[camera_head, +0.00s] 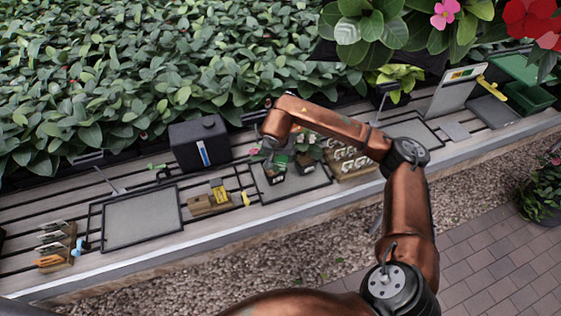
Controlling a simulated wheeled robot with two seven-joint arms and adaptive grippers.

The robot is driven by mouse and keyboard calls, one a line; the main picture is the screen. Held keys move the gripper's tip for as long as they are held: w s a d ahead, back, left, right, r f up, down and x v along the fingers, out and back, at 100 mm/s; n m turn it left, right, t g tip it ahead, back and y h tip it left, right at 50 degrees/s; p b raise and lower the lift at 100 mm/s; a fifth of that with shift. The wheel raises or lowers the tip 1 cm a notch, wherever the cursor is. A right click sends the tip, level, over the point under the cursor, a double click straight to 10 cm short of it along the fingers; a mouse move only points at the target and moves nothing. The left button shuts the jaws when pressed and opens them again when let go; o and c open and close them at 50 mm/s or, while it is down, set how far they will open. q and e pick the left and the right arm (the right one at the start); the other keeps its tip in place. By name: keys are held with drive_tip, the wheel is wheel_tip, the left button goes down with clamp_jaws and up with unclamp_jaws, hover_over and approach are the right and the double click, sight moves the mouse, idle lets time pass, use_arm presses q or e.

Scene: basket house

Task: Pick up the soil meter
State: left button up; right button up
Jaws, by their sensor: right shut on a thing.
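My right gripper (271,153) reaches down over a dark-framed tray (312,186) on the slatted bench. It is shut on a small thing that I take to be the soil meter. A green piece (281,160) shows right beside the fingers, but the fingers hide much of this spot, and I cannot tell whether it is part of the meter. Small dark pots (276,173) with plants stand in the tray just below and to the right of the gripper. My left gripper is not in view.
A black box (199,143) stands left of the gripper. A wooden block (209,205) with a yellow piece lies in front of it. A wooden crate (352,163) of small items is to the right. An empty grey tray (141,217) lies left. Dense foliage lines the back.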

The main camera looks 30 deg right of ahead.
drive_tip(key=c, duration=0.3)
drive_tip(key=shift+c, duration=0.2)
drive_tip(key=shift+r, duration=0.1)
wheel_tip(320, 180, up, 10)
drive_tip(key=p, duration=0.5)
clamp_jaws()
use_arm(q)
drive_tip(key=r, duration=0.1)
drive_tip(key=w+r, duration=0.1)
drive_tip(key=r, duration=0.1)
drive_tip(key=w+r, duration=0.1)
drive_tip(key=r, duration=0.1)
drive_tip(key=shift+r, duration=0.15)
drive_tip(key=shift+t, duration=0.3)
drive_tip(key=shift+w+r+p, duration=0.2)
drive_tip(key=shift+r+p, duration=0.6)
drive_tip(key=shift+p, duration=0.05)
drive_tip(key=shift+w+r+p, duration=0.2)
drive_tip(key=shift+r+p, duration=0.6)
drive_tip(key=shift+p, duration=0.05)
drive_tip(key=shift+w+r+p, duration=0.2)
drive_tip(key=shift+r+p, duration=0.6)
drive_tip(key=shift+p, duration=0.05)
use_arm(e)
wheel_tip(320, 180, up, 8)
drive_tip(key=w+d, duration=0.1)
drive_tip(key=shift+d, duration=0.2)
drive_tip(key=shift+r, duration=0.1)
